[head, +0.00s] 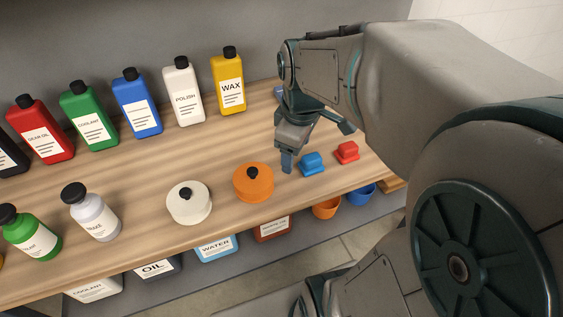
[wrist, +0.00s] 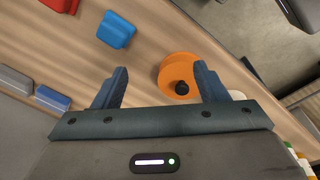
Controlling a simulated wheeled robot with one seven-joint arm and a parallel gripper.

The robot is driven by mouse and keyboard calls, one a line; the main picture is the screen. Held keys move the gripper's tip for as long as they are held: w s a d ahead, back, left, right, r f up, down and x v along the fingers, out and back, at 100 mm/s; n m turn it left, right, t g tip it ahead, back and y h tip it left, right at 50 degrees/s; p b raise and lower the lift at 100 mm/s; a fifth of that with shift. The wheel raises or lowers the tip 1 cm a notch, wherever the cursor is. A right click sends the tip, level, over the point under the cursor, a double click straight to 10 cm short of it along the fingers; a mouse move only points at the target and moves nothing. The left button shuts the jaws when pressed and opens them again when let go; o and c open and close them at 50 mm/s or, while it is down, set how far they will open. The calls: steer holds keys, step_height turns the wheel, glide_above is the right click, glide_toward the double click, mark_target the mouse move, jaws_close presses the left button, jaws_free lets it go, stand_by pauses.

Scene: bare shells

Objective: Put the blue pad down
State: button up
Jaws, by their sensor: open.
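The blue pad (head: 312,163) is a small block with a wider base, resting on the wooden shelf near its front edge. It also shows in the wrist view (wrist: 116,30), beyond my left finger. My gripper (head: 287,160) is open and points down, just left of the blue pad in the head view. In the wrist view nothing is held between my gripper's fingers (wrist: 160,80), and the blue pad looks apart from them.
A similar red block (head: 346,152) sits right of the blue pad. An orange round pot (head: 253,184) stands close left of my gripper, with a white one (head: 189,205) further left. Bottles line the back. Bare wood lies between the pots and bottles.

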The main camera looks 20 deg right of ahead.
steer(key=s+a+f+m+t, duration=0.1)
steer(key=s+a+m, duration=0.3)
steer(key=s+m, duration=0.2)
steer(key=shift+a+m, duration=0.25)
steer(key=shift+m, duration=1.05)
steer(key=shift+s+f, duration=0.1)
